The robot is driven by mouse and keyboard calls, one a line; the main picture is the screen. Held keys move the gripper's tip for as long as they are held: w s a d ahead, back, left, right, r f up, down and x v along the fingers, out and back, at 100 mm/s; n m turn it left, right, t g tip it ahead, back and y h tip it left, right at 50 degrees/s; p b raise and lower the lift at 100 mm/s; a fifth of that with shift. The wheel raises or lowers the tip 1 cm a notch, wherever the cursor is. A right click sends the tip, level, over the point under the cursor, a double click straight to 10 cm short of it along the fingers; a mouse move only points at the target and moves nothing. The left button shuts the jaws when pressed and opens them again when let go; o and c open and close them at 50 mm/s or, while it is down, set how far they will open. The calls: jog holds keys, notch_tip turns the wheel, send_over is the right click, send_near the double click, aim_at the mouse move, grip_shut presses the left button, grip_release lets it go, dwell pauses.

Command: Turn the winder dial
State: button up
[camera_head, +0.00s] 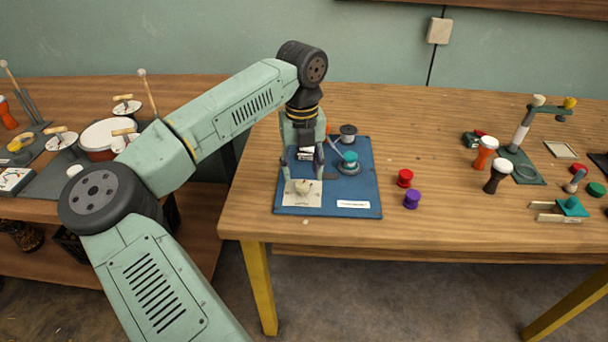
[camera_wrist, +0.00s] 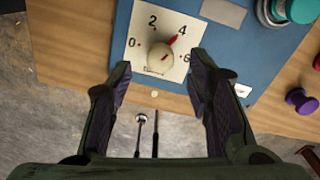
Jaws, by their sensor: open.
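The winder dial is a cream knob (camera_wrist: 160,57) with a red pointer, on a white plate (camera_wrist: 143,22) marked 0, 2, 4 and 6. The pointer aims up and right, close to the 4. In the head view the knob (camera_head: 302,187) sits at the front left of a blue board (camera_head: 350,190). My gripper (camera_head: 303,168) is open and points down over the plate. In the wrist view my gripper (camera_wrist: 160,64) has one finger either side of the knob, with gaps on both sides. I cannot tell how far above the plate the fingertips are.
A teal-topped round part (camera_head: 348,160) and a dark spool (camera_head: 348,132) stand on the board behind right. A red spool (camera_head: 405,178) and a purple spool (camera_head: 411,199) stand right of the board. The table's front edge is close to the plate. Mid-table is clear.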

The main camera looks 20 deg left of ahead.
aim_at(302, 183)
jog(key=shift+f+p, duration=0.3)
jog(key=shift+f, duration=1.45)
jog(key=shift+c, duration=0.6)
grip_shut()
